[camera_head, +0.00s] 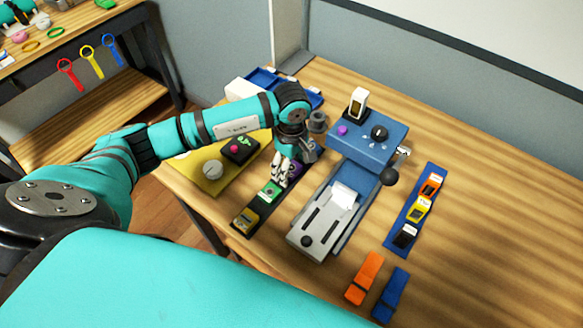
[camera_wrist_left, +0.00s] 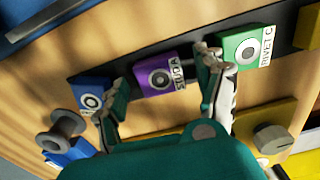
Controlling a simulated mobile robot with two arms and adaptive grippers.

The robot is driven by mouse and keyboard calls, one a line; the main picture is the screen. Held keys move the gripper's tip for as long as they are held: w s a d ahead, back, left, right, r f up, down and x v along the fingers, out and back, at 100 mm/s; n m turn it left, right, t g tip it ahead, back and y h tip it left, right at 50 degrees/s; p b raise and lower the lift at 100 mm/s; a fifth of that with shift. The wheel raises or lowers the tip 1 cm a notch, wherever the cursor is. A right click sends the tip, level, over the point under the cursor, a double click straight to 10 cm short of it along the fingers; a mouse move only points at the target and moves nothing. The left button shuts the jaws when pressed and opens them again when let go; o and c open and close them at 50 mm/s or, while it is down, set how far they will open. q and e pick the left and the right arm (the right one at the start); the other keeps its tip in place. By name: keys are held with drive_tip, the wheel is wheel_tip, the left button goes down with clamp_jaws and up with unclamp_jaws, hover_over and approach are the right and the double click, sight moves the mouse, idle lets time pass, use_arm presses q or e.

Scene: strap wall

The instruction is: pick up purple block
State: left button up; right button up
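In the left wrist view my left gripper (camera_wrist_left: 160,80) is open, with one finger toward the blue block and the other toward the green one. The purple block shows between them; I cannot tell whether either finger touches it. My right gripper is not in view.
A yellow block (camera_head: 246,218) sits at the strip's near end. A yellow panel with a knob (camera_head: 212,169) lies left of the strip. A blue and grey machine (camera_head: 325,213) stands close on the right. Orange (camera_head: 364,277) and blue (camera_head: 391,294) straps lie on the table.

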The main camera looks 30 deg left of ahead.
use_arm(q)
drive_tip(key=c, duration=1.4)
drive_tip(key=shift+r, duration=0.15)
